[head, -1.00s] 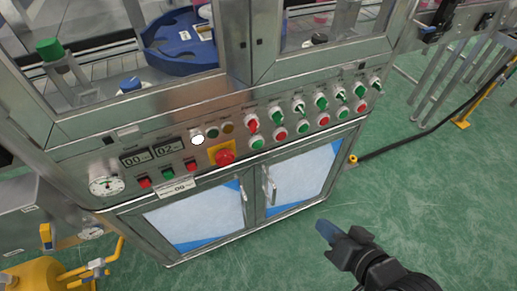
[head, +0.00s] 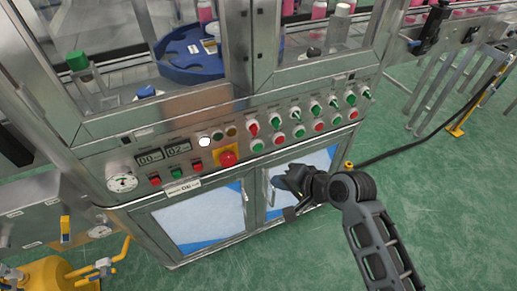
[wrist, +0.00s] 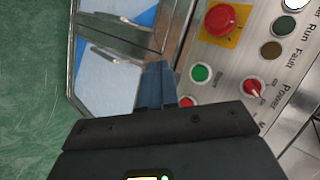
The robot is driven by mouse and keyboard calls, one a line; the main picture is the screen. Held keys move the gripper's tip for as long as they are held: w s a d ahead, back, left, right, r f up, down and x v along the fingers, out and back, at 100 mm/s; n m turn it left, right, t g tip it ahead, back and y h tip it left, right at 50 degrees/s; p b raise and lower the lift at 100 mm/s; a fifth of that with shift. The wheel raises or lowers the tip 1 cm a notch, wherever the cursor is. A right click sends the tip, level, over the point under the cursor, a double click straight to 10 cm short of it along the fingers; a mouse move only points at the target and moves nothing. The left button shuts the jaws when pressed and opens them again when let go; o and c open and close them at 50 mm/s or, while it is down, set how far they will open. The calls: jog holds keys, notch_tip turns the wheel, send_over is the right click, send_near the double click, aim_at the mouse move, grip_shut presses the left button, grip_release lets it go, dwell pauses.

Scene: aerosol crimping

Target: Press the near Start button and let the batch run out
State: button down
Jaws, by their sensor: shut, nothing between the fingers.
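The control panel (head: 290,120) spans the front of the machine. Its lower row alternates green and red push buttons. The leftmost green button (head: 257,146) of that row also shows in the wrist view (wrist: 200,73), just right of my fingertips, with a red button (wrist: 187,102) below it. I cannot read which button is marked Start. Another green button (head: 176,173) sits between two red ones under the displays. My gripper (head: 277,180) is shut and empty, in front of the cabinet doors below the panel. It appears apart from the buttons. The wrist view shows its closed fingers (wrist: 158,78).
A red emergency stop (head: 228,159) on a yellow plate lies left of the button row. The white lamp (head: 204,141) is bright; the lamps marked Run (wrist: 285,26) and Fault (wrist: 271,49) look dim. Door handles (head: 272,190) stick out below. Pink cans stand behind the glass.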

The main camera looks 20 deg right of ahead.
aim_at(258, 147)
jog(key=w+b, duration=0.3)
jog(key=w, duration=0.5)
jog(key=shift+w, duration=0.4)
jog(key=shift+w, duration=0.1)
dwell(1.9)
jog(key=shift+w, duration=0.35)
